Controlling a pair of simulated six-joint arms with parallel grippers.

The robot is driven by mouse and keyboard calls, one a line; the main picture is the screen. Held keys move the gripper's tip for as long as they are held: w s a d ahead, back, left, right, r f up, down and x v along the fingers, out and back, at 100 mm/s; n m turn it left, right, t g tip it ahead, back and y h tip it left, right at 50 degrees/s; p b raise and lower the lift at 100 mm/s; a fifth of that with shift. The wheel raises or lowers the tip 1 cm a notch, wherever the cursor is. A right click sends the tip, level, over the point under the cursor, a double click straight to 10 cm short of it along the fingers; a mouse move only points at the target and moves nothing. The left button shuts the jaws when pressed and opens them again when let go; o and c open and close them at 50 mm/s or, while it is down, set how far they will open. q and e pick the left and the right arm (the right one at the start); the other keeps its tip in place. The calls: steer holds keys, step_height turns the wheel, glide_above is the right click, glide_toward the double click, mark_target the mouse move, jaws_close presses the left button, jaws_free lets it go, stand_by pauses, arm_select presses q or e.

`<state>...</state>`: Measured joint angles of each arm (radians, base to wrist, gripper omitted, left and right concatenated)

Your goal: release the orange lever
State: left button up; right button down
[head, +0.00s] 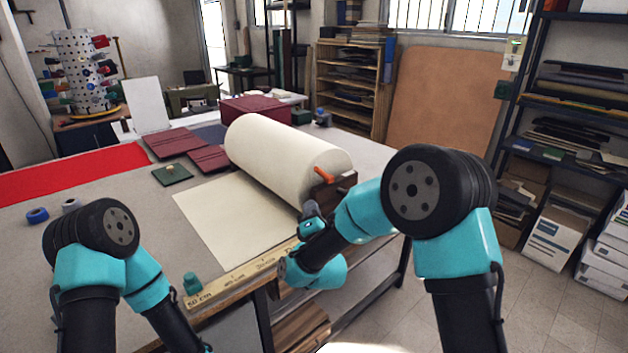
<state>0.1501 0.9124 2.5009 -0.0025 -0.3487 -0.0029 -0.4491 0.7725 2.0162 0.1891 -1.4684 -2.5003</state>
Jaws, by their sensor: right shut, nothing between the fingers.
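The orange lever (324,175) sticks out from the dark bracket at the near right end of a large cream roll (283,150). My right gripper (310,207) is small and dark in the head view, below and slightly left of the lever, close to the roll's end. It is shut with nothing in it and appears apart from the lever. My left arm runs out at the bottom left edge, and its gripper is not in view.
A cream sheet (228,222) lies unrolled on the table (130,212). A wooden ruler (240,273) runs along the front edge, with a small teal object (192,283) beside it. Dark red covers (209,159) and a green piece (172,174) lie behind.

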mark_target(323, 174)
steer(key=w+d+r, duration=0.1)
steer(key=w+r, duration=0.3)
steer(key=w, duration=0.5)
steer(key=shift+r, duration=0.15)
